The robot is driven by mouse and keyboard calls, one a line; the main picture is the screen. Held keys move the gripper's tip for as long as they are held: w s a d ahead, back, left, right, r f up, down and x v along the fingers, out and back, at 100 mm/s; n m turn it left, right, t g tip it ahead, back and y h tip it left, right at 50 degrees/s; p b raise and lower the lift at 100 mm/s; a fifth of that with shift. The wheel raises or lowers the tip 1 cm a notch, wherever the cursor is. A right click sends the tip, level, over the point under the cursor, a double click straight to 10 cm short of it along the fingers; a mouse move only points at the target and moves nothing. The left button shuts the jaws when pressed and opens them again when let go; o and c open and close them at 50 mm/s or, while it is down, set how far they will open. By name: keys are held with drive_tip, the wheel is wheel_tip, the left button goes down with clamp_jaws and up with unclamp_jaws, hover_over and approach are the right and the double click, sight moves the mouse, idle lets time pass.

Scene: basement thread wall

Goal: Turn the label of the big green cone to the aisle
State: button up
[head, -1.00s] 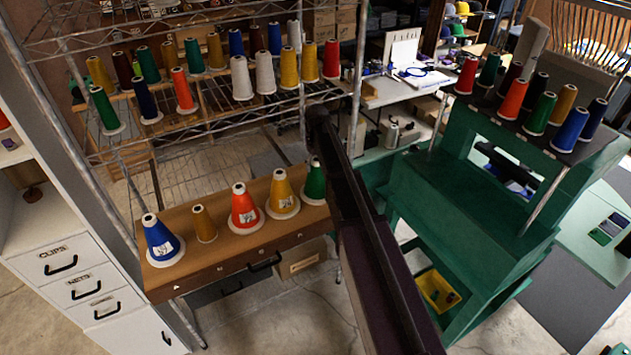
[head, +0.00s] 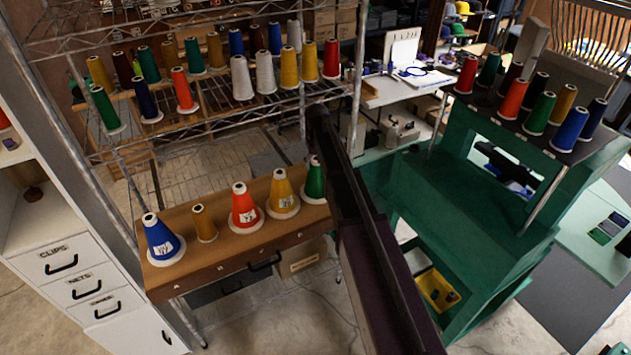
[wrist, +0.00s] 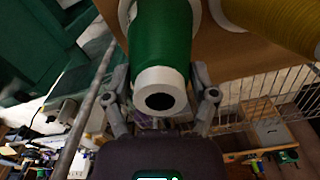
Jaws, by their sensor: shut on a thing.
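The big green cone (head: 315,184) stands on a white base at the right end of the brown wooden shelf board, partly hidden behind my dark arm. In the wrist view the green cone (wrist: 160,45) shows its white tip with a dark hole toward me. My gripper (wrist: 161,95) has one finger on each side of the cone near its tip and is shut on it. I see no label on its visible side in either view. In the head view my arm hides the gripper.
Left of it on the board (head: 222,262) stand a labelled yellow cone (head: 282,192), a labelled red cone (head: 243,211), a small ochre cone (head: 203,224) and a labelled blue cone (head: 160,240). A wire rack rises behind. A green stand (head: 470,205) with more cones is on the right.

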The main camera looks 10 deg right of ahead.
drive_tip(key=m, duration=1.1)
idle(0.3)
drive_tip(key=shift+f, duration=0.15)
idle(0.9)
drive_tip(key=o, duration=1)
drive_tip(key=shift+c, duration=0.2)
